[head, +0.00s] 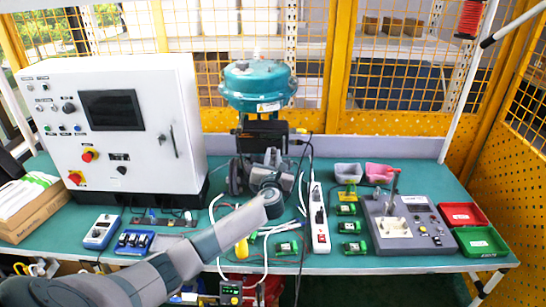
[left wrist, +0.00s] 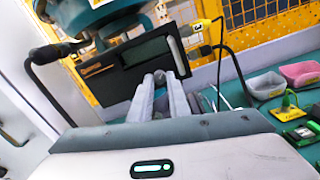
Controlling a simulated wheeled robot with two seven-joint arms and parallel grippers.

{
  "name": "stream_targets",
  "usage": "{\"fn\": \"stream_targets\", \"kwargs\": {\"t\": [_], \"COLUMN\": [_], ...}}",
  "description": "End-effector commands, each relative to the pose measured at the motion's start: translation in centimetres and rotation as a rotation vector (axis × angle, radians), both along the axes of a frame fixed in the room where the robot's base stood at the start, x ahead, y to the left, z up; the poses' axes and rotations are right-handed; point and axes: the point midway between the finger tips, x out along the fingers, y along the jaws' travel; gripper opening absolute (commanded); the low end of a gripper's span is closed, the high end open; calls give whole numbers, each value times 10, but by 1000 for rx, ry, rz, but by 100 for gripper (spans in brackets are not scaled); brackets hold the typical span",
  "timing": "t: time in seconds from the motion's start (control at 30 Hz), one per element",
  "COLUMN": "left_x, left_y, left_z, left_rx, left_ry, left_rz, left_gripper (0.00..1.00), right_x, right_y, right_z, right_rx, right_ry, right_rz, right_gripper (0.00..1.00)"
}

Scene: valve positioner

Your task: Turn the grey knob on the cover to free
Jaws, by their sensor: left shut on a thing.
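The valve positioner is a black box (head: 262,128) below the teal actuator (head: 258,84). In the left wrist view its black cover (left wrist: 105,85) shows a grey window and fills the upper middle, tilted in the picture. My left gripper (left wrist: 160,80) reaches up to the lower part of this cover. Its two pale fingers are closed around a small grey knob (left wrist: 159,77), of which only a bit shows between the tips. The knob's pointer and markings are hidden. In the head view my left arm covers the area below the positioner. My right gripper is in neither view.
A white control cabinet (head: 125,125) stands left; a power strip (head: 320,215) and a grey test panel (head: 405,225) are on the right.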

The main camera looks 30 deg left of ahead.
Motion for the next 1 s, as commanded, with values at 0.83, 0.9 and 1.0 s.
{"fn": "stream_targets", "kwargs": {"t": [0.83, 0.9, 1.0], "left_x": [0, 1, 1], "left_y": [-1, -1, -1], "left_z": [-2, -2, -2], "left_rx": [-606, -663, -743], "left_ry": [-373, -408, -457], "left_rz": [0, 0, 0], "left_gripper": [0, 0, 0], "right_x": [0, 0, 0], "right_y": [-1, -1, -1], "right_z": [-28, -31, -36], "right_rx": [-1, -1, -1], "right_ry": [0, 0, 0], "right_rz": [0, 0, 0], "right_gripper": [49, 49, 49]}}
